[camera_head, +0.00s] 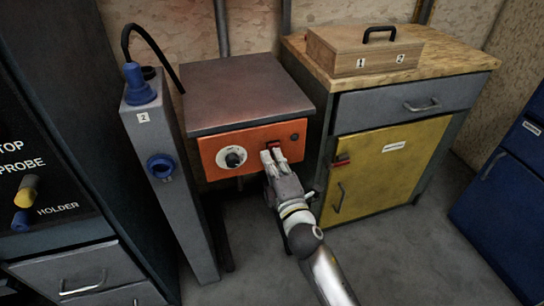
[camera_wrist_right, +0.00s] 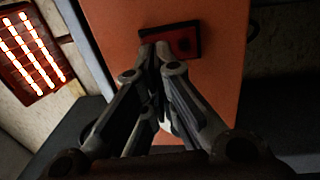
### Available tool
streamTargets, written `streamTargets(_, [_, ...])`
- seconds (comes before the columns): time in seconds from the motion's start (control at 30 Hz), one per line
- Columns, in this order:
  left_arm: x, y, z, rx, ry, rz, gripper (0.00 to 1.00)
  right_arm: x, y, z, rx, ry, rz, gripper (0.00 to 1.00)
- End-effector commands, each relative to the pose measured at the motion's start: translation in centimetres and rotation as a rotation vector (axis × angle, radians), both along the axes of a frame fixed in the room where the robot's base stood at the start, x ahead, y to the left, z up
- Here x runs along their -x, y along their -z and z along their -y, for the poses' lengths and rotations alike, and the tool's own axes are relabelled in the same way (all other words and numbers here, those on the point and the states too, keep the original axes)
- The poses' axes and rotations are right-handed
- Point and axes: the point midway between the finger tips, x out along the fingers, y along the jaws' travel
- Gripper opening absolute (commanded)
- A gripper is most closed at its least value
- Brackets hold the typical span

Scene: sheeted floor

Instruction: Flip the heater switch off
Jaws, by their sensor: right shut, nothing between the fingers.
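The orange control panel (camera_head: 215,150) with a white-ringed dial (camera_head: 232,157) is on the front of a grey-topped unit (camera_head: 245,90). My right gripper (camera_head: 271,154) is at the panel's right part, its fingers pointing at it and covering part of it. In the right wrist view, the red switch (camera_wrist_right: 184,42) in a dark frame sits on the orange panel (camera_wrist_right: 215,85). The right fingertips (camera_wrist_right: 163,50) are closed together at the switch's left part, with nothing between them; whether they touch it I cannot tell. The switch's position is not clear. My left gripper is not in view.
Glowing orange bars (camera_wrist_right: 30,52) show in the right wrist view. A grey post (camera_head: 170,205) with blue fittings stands left of the unit. A yellow-door cabinet (camera_head: 385,170) carrying a wooden box (camera_head: 345,65) stands right. The floor in front is clear.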

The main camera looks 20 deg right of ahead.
Motion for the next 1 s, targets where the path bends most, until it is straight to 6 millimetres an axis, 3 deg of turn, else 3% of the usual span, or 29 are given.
streamTargets(0.57, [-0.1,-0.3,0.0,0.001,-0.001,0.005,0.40,-0.8,-0.2,0.0,0.000,0.000,0.000,0.00])
streamTargets(0.7, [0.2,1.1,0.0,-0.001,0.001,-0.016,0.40,-1.0,-0.2,0.0,0.001,0.000,-0.001,0.00])
streamTargets(1.0, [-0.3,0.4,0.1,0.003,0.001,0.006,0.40,-1.1,-0.4,0.2,0.001,-0.001,-0.001,0.00])
